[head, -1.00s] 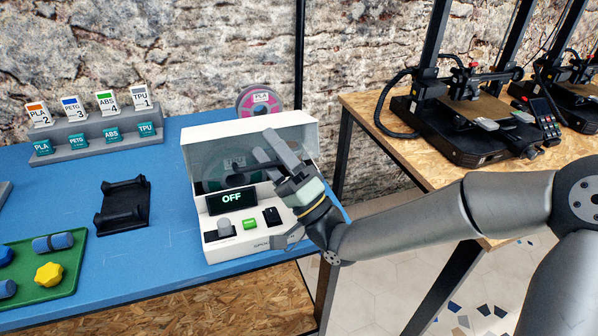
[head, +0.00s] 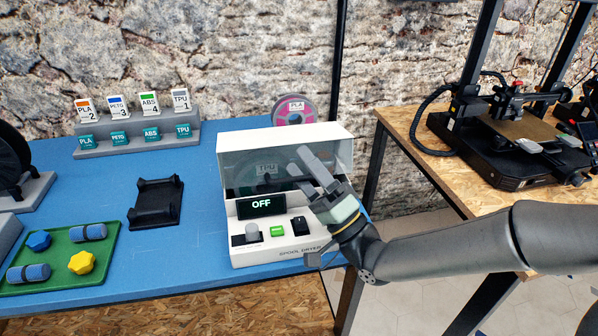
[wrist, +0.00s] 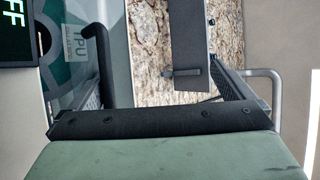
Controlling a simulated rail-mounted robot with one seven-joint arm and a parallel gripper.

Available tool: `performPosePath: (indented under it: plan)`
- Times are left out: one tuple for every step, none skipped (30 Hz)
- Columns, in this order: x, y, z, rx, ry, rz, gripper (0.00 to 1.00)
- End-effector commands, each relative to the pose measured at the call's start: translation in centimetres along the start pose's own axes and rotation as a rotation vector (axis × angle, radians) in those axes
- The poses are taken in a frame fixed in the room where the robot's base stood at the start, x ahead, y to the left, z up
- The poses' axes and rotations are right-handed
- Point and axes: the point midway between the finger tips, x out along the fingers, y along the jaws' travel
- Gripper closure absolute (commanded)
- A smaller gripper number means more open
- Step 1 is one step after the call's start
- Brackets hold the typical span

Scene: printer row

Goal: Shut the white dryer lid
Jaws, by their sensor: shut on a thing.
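The spool dryer (head: 240,232) is a white box on the blue table, with a dark display reading OFF. Its lid (head: 285,137) has a white top and a clear front, through which a spool labelled TPU (head: 266,170) shows. The label also shows in the wrist view (wrist: 84,38). I cannot tell whether the lid's front edge rests fully on the body. My gripper (head: 315,164) is at the right part of the lid front, shut on the lid. The fingers and wrist hide the exact contact and the dryer's right front.
A black cradle (head: 155,203) and a green tray (head: 57,262) with knobs lie left of the dryer. A grey card stand (head: 138,143) and a pink spool (head: 294,110) are behind. A printer (head: 500,140) stands on a separate wooden table at right.

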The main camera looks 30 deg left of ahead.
Motion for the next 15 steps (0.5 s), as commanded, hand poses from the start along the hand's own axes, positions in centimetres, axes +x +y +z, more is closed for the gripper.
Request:
performPosePath:
  plan:
    - [-2.2,0.0,-0.1,0.006,0.009,0.006,0.18]
    - [-2.4,0.1,-0.1,0.006,0.009,0.006,0.17]
    - [-2.6,0.2,-0.1,0.006,0.009,0.007,0.17]
    - [-2.8,0.3,-0.1,0.007,0.009,0.007,0.17]
    - [-3.0,0.3,0.0,0.007,0.009,0.007,0.17]
    - [-3.3,0.4,0.0,0.007,0.009,0.007,0.17]
    - [-3.5,0.5,0.0,0.007,0.009,0.007,0.17]
    - [-3.7,0.6,0.0,0.007,0.009,0.007,0.17]
    - [-4.0,0.7,0.1,0.008,0.009,0.008,0.17]
    - [-4.2,0.8,0.1,0.008,0.010,0.008,0.17]
    - [-4.4,0.8,0.1,0.008,0.010,0.008,0.17]
    - [-4.7,0.9,0.1,0.009,0.010,0.007,0.17]
    - [-4.9,1.0,0.1,0.009,0.010,0.007,0.17]
    - [-5.1,1.1,0.2,0.009,0.010,0.007,0.17]
    - [-5.3,1.2,0.2,0.009,0.010,0.007,0.17]
